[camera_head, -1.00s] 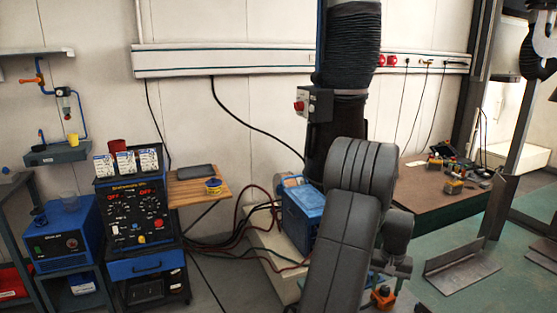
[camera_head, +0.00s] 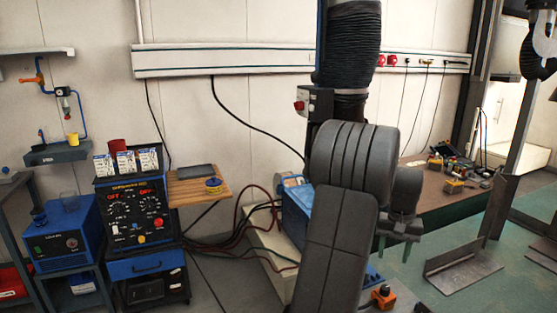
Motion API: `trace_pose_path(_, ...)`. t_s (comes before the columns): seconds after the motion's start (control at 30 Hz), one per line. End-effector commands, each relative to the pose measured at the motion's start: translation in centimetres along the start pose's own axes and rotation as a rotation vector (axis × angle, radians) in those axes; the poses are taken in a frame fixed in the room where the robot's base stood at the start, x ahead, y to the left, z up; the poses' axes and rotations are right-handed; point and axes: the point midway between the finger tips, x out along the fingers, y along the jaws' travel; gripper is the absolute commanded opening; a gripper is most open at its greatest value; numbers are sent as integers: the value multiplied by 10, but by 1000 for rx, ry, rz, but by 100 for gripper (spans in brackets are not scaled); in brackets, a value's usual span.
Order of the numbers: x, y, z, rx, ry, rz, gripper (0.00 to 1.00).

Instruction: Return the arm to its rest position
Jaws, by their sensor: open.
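My grey arm (camera_head: 340,230) rises from the bottom centre and bends at a large rounded joint in front of the dark column. My gripper (camera_head: 394,249) hangs just right of this joint, partly hidden behind the arm. Its two short fingers point down, apart, with nothing seen between them. It hangs in the air in front of the brown-topped table.
A blue box (camera_head: 296,217) stands behind my arm. The brown-topped table (camera_head: 435,204) at right bears several small tools. An angled metal piece (camera_head: 463,268) lies on the green floor. A welding control unit (camera_head: 134,210) and wooden shelf (camera_head: 200,188) stand left.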

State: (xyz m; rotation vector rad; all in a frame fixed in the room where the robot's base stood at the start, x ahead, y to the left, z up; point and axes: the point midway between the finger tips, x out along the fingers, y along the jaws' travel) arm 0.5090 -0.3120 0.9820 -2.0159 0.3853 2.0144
Motion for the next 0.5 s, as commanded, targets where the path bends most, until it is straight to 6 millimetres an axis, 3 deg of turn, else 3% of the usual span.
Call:
trace_pose_path(0.07, -18, 0, 0, 0, 4, 0, 48)
trace_pose_path(0.1, -15, 0, 0, 0, -2, 0, 48)
trace_pose_path(0.5, 70, 0, 1, 0, -5, -1, 48)
